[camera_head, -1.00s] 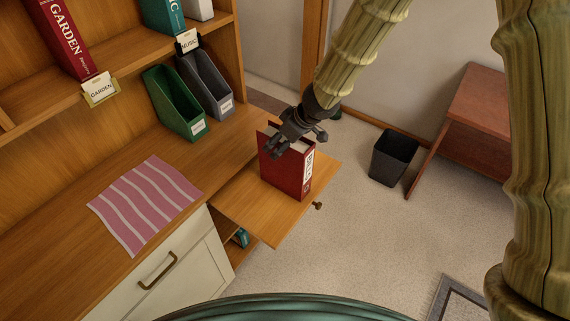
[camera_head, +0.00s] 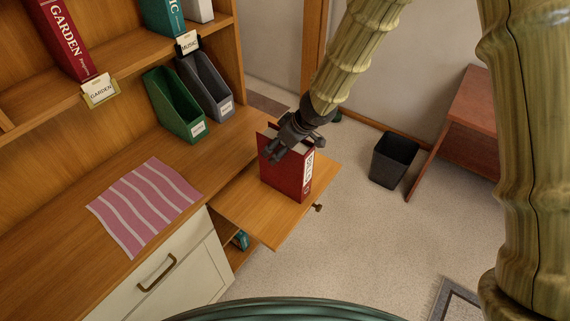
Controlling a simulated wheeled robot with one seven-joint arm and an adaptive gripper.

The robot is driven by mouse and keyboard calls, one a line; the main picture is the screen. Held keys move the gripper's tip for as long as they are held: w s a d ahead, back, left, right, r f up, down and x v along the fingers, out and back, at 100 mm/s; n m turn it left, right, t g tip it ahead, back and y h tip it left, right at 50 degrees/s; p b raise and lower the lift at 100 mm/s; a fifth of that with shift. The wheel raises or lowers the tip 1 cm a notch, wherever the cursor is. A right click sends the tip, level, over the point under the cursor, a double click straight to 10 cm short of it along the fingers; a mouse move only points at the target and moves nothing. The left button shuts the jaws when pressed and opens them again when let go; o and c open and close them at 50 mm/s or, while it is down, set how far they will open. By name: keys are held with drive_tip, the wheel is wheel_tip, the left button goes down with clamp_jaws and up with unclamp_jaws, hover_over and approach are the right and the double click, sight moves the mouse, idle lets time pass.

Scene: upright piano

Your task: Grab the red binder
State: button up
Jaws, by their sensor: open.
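The red binder (camera_head: 284,176) stands upright on a pulled-out wooden board (camera_head: 262,212), with its white-labelled spine facing right. My gripper (camera_head: 290,150) is open at the binder's top edge, its dark fingers overlapping the upper part of the binder in this view. I cannot tell whether the fingers touch the binder or how far they reach around it.
A green file holder (camera_head: 172,108) and a grey one (camera_head: 207,88) stand on the desk (camera_head: 60,262). A striped pink cloth (camera_head: 143,205) lies there too. A shelf above holds a red GARDEN binder (camera_head: 62,38). A black bin (camera_head: 393,160) and a reddish table (camera_head: 462,118) stand right.

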drive_tip(key=shift+c, duration=0.2)
clamp_jaws()
drive_tip(key=shift+r, duration=0.15)
idle(0.3)
